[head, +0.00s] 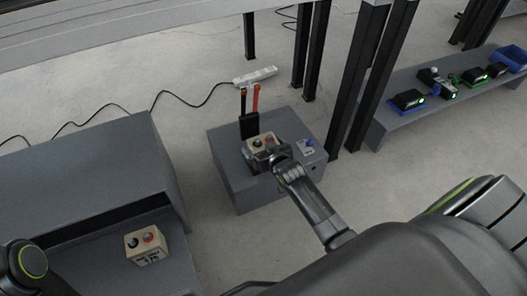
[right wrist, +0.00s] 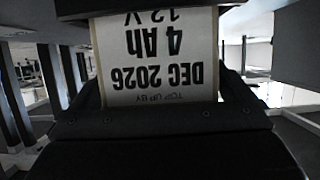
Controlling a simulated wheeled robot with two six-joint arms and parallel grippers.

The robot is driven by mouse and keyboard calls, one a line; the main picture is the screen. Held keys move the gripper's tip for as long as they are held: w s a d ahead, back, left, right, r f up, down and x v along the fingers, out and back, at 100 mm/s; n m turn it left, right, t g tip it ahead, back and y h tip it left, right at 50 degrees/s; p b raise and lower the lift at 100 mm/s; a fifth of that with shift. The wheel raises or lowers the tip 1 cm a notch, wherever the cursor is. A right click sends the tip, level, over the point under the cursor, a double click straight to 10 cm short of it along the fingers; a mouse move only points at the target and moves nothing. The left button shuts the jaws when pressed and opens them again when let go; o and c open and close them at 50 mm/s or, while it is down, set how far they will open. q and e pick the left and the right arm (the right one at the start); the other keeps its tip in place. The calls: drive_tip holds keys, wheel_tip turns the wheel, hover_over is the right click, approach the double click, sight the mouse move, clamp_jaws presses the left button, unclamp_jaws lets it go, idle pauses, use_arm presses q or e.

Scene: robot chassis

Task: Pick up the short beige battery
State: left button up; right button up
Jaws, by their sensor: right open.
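A beige battery (head: 261,140) with a red and a dark terminal on top stands on a grey block. My right gripper (head: 265,155) is open right at its near side and hides part of it. In the right wrist view its white label (right wrist: 157,60) reads upside down, close in front of the dark gripper parts. I cannot tell whether the fingers touch it. A second beige battery (head: 146,246), with a dark and a red terminal, sits on the lower grey surface at the left. My left gripper is not in view.
The grey block (head: 240,190) also carries a black holder (head: 249,124) with a black and a red rod, and a small blue item (head: 308,143). Dark posts (head: 357,80) stand right behind. A bench (head: 400,125) at right bears several devices. A power strip (head: 256,77) lies on the floor.

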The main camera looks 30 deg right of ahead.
drive_tip(key=c, duration=1.9)
drive_tip(key=shift+w+r, duration=0.15)
drive_tip(key=shift+r, duration=0.05)
drive_tip(key=shift+c, duration=0.2)
drive_tip(key=shift+r, duration=0.1)
